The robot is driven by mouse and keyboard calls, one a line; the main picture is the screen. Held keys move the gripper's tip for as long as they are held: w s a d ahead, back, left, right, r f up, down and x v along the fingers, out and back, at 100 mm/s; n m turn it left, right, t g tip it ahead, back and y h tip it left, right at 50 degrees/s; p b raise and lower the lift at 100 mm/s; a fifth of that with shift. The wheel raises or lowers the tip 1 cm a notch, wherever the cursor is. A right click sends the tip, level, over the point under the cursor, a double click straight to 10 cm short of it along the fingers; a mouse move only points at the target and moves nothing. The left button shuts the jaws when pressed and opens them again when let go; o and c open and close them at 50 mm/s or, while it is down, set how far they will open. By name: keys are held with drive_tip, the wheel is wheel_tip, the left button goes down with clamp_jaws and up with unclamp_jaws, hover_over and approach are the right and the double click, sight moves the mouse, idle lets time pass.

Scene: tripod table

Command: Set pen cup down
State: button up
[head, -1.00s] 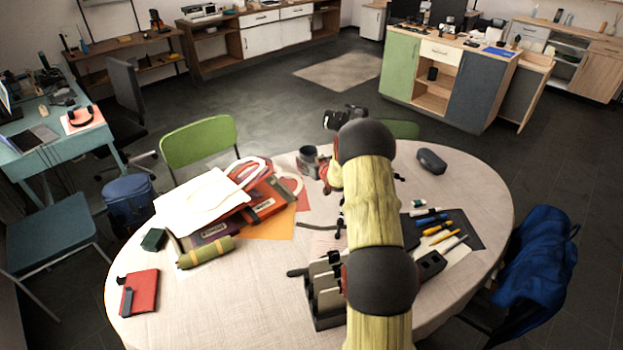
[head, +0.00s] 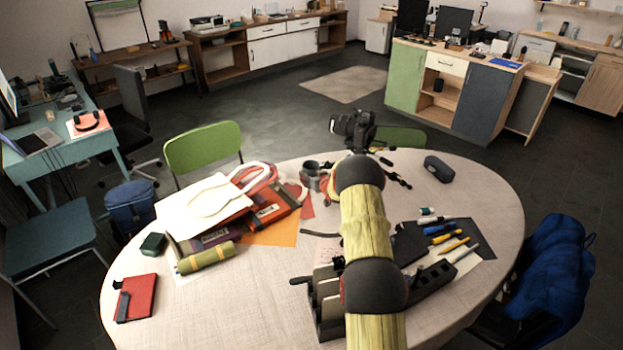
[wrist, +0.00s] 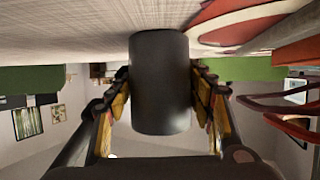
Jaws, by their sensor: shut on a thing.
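The pen cup (wrist: 160,105) is a plain dark cylinder in the middle of the wrist view, which shows the room upside down. My gripper (wrist: 160,78) is shut on it, with one finger pressed against each side. The cup's base end overlaps the pale tablecloth; I cannot tell whether it touches. In the head view the grey cup (head: 311,169) shows just left of my arm, near the far side of the round table (head: 250,300). My arm hides most of the gripper there. The inside of the cup is hidden in the wrist view.
A camera on a small tripod (head: 353,128) stands just right and behind. A dark case (head: 438,169) lies farther right.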

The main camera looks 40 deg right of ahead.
drive_tip(key=shift+r, duration=0.15)
drive_tip(key=shift+f, duration=0.2)
drive_tip(key=o, duration=1)
drive_tip(key=shift+r, duration=0.1)
